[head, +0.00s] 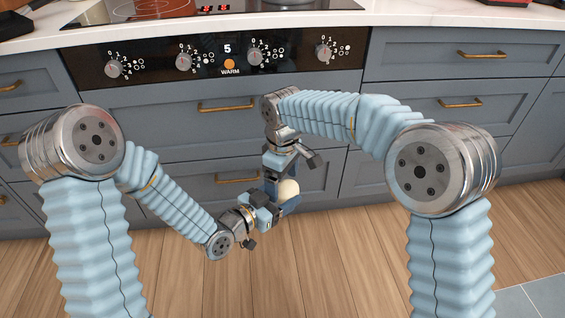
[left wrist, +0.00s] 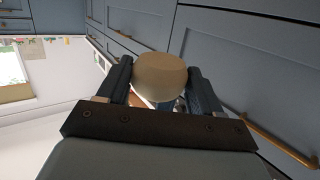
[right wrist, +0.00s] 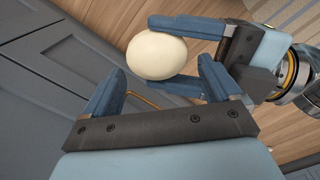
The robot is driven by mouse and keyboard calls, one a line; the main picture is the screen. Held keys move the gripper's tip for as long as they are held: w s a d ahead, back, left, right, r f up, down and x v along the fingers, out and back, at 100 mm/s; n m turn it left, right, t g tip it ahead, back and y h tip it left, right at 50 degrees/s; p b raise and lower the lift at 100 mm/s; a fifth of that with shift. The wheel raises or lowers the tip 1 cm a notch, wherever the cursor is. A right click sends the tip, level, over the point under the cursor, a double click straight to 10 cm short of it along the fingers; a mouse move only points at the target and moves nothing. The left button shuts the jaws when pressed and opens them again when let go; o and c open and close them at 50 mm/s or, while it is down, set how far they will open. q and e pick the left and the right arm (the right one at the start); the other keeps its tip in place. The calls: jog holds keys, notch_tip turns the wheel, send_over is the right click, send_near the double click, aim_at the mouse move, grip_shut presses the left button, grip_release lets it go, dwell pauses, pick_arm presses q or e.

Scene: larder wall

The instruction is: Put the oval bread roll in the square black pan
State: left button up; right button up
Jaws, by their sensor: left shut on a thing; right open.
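The pale, rounded bread roll (head: 288,190) is held in the air in front of the drawers. My left gripper (head: 281,197) is shut on it; the left wrist view shows the roll (left wrist: 160,76) between the two fingers. My right gripper (right wrist: 160,68) is open, with its fingertips close to the roll (right wrist: 156,55) and on either side of its lower part in the right wrist view. I cannot tell whether they touch it. A dark, flat-edged object (head: 14,24) is cut off at the counter's left end; I cannot tell whether it is the square black pan.
The counter (head: 420,14) runs along the back with a cooktop (head: 150,9) set in it. A round metal vessel (head: 288,4) is partly cut off there, and a red object (head: 512,2) stands at the right. Grey drawers (head: 450,80) with brass handles are below. The wooden floor (head: 330,250) is clear.

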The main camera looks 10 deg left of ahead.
aim_at(282, 184)
jog(key=shift+f, duration=1.6)
jog(key=shift+c, duration=0.3)
jog(key=c, duration=0.7)
pick_arm(q)
jog(key=o, duration=1.1)
pick_arm(e)
jog(key=shift+c, duration=0.2)
pick_arm(q)
jog(key=shift+f, duration=0.1)
